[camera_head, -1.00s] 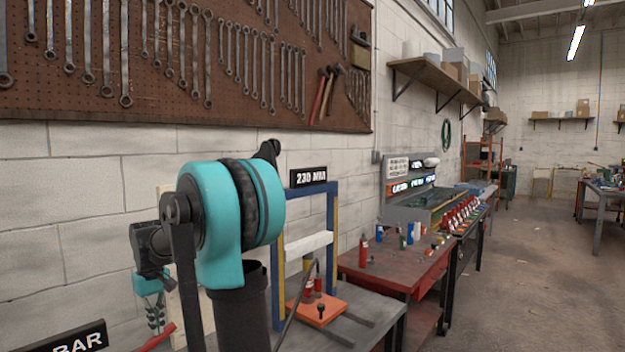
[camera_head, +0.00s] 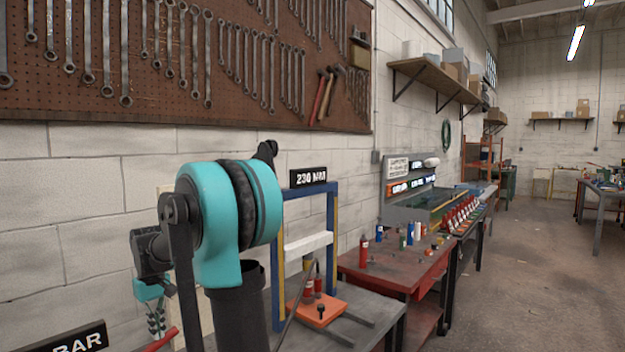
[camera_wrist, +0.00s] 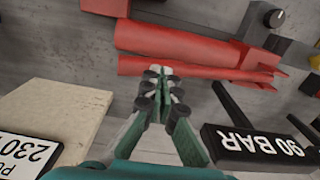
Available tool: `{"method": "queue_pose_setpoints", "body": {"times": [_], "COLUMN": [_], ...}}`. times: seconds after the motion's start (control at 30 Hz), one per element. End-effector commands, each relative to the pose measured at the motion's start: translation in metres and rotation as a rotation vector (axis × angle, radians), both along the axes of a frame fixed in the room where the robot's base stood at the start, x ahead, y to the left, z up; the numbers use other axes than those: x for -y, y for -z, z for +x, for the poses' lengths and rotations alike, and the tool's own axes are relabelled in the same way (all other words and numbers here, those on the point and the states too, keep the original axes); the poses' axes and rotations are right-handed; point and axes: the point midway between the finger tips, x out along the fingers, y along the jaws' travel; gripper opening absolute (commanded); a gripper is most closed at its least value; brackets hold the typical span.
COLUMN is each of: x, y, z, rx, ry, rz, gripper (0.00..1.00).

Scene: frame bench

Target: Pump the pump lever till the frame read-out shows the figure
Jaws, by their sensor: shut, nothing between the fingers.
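My gripper (camera_wrist: 160,78) is shut and empty. Its tips are beside the nearer of two long red bars (camera_wrist: 215,70), and I cannot tell whether they touch. The farther red bar (camera_wrist: 170,42) runs alongside it; which one is the pump lever is unclear. The black read-out (camera_wrist: 255,146) shows "90 BAR", upside down in the wrist view; its end with "BAR" shows in the head view (camera_head: 60,346). A white card (camera_wrist: 30,152) shows "230" upside down, partly cut off. In the head view, my gripper (camera_head: 157,328) is low at left, beside a red bar's end (camera_head: 163,340).
A blue and yellow frame (camera_head: 331,225) stands on the grey bench (camera_head: 385,292), topped by a black sign (camera_head: 308,177) reading "230" and a blurred word. A pale block (camera_wrist: 55,105) lies beside my gripper. A red table (camera_head: 425,268) with bottles stands beyond.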

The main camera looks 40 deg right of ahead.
Motion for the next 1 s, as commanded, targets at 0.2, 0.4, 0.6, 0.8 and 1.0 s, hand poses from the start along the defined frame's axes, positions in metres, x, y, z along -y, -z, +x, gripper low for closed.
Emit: {"method": "queue_pose_setpoints", "body": {"times": [0.2,0.4,0.6,0.8,1.0], "x": [0.000,0.000,0.000,0.000,0.000], "y": [0.023,0.042,0.062,0.068,0.046], "z": [0.000,0.000,0.000,0.000,0.000], "rx": [0.000,0.000,0.000,0.000,0.000], "ry": [0.000,0.000,0.000,0.000,0.000], "rz": [0.000,0.000,0.001,0.001,0.001], "gripper": [0.00,0.00,0.00,0.00,0.00]}}
